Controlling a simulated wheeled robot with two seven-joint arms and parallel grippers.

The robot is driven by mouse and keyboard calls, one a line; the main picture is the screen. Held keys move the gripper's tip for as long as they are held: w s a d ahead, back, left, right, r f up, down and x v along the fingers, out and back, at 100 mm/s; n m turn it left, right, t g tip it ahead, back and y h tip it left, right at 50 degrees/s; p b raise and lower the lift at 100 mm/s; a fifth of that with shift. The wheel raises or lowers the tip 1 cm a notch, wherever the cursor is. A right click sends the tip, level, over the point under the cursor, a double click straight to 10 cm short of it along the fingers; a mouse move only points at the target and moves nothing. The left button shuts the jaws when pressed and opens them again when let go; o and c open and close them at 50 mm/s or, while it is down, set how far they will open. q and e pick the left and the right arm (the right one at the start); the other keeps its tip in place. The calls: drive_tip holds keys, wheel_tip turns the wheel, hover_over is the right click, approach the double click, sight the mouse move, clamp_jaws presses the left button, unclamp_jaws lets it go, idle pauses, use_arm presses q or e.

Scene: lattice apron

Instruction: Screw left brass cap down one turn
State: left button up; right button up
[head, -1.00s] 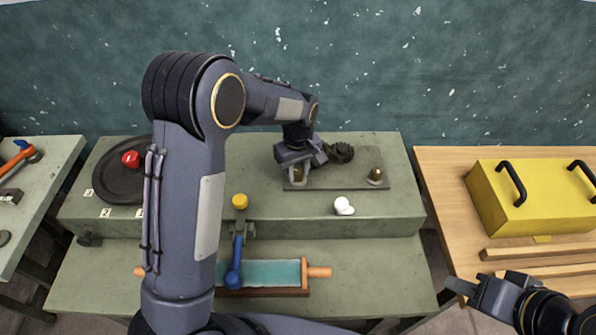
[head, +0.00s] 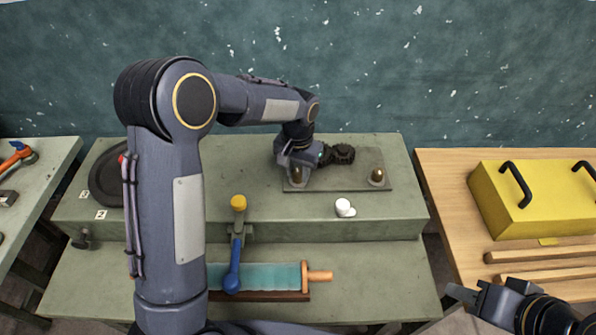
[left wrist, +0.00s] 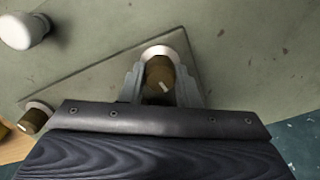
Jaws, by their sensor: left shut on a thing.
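The left brass cap (head: 297,175) stands at the left end of a flat plate on the raised bench. My left gripper (head: 296,168) is over it from above. In the left wrist view the cap (left wrist: 158,76), brown with a pale mark on top, sits between the two fingers, and my left gripper (left wrist: 161,84) is shut on it. A pale round base shows around the cap's far side. The right brass cap (head: 377,175) stands free at the plate's other end. My right gripper (head: 464,294) is empty, low at the right; its finger gap is unclear.
A dark gear (head: 343,154) lies on the plate (head: 347,183) close to my left gripper. A white knob (head: 344,208) and a yellow-topped post (head: 238,203) stand at the bench's front. A yellow box (head: 530,200) is on the wooden table. My left arm hides part of the bench.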

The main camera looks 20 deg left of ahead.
use_arm(q)
drive_tip(key=m, duration=0.4)
drive_tip(key=shift+r+m, duration=0.1)
drive_tip(key=shift+m, duration=0.2)
drive_tip(key=m, duration=0.4)
drive_tip(key=shift+m, duration=0.3)
drive_tip(key=m, duration=0.4)
drive_tip(key=shift+m, duration=0.3)
drive_tip(key=m+p, duration=0.1)
drive_tip(key=m, duration=0.4)
drive_tip(key=m+p, duration=0.1)
drive_tip(key=m, duration=0.3)
drive_tip(key=shift+m, duration=0.4)
drive_tip(key=m+p, duration=0.2)
drive_tip(key=m, duration=0.3)
drive_tip(key=shift+r, duration=0.1)
drive_tip(key=m+p, duration=0.2)
drive_tip(key=m, duration=0.3)
drive_tip(key=shift+m, duration=0.4)
drive_tip(key=m+p, duration=0.1)
drive_tip(key=m, duration=0.3)
drive_tip(key=shift+m, duration=0.3)
